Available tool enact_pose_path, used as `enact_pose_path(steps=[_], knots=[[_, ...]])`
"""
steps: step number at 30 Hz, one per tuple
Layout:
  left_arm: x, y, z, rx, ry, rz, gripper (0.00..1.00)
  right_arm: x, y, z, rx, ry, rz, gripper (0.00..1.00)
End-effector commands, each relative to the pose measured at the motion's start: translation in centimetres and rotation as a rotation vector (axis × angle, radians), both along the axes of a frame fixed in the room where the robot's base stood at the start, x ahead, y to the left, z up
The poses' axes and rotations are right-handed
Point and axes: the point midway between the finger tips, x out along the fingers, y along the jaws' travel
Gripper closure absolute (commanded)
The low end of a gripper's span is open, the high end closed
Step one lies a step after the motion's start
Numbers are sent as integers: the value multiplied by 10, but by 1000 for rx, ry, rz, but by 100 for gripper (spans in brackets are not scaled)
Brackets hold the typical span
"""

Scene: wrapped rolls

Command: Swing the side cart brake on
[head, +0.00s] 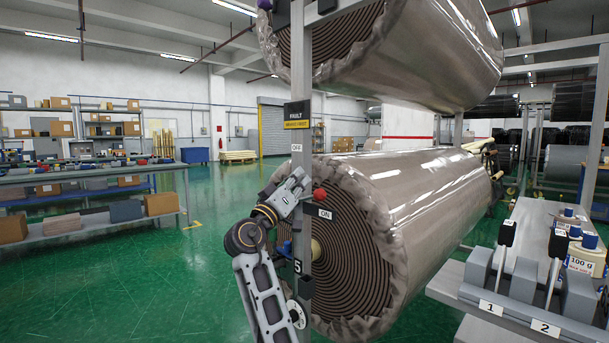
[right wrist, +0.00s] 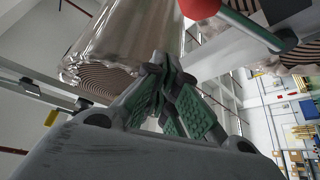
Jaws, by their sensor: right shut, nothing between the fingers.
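A post (head: 301,90) carries an OFF label (head: 297,147) and, lower to the right, an ON label (head: 325,214). A lever with a red knob (head: 320,194) sits at this post, its knob just above the ON label. Part of the lever is hidden behind my gripper. My left gripper is out of view.
Two big wrapped rolls, one above (head: 430,50) and one below (head: 420,205), stand right behind the post. A bench (head: 535,225) with black-topped levers marked 1 and 2 is at the right. Shelves (head: 90,190) stand left; the green floor between is clear.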

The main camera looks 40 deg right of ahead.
Motion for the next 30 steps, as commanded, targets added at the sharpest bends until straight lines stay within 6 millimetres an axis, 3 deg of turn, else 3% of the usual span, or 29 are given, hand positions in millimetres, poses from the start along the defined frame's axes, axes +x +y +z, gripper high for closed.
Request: enact_pose_path(steps=[12,30], knots=[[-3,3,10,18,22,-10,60,-9,47,-25,-1,0,1,100],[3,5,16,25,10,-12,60,-10,55,-29,0,-1,0,100]])
